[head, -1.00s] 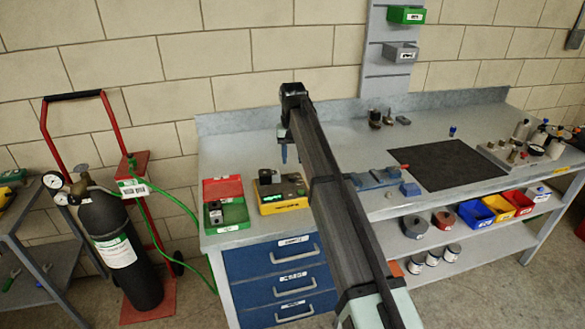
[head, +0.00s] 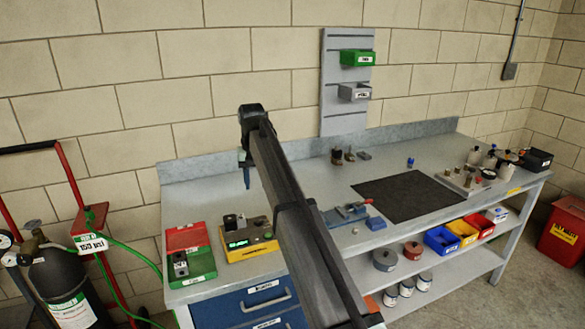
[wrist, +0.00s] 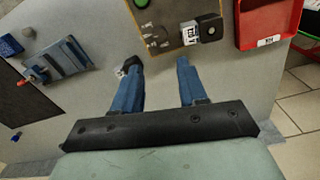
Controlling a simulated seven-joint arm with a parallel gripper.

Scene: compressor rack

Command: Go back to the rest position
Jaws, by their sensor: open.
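My gripper (head: 246,178) hangs above the bench top, behind the yellow tester box (head: 248,241) in the head view, with its fingers pointing down. In the wrist view my gripper (wrist: 158,68) shows two blue fingers spread apart, with only grey bench top between them. It is open and holds nothing. My dark arm crosses the head view from the lower right and hides part of the bench behind it.
The bench (head: 300,172) carries a red and green bin (head: 190,262), a blue vise (head: 345,214), a black mat (head: 412,195) and several fittings at the right. A wall rack (head: 345,110) stands behind. A gas cylinder (head: 70,295) is at left.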

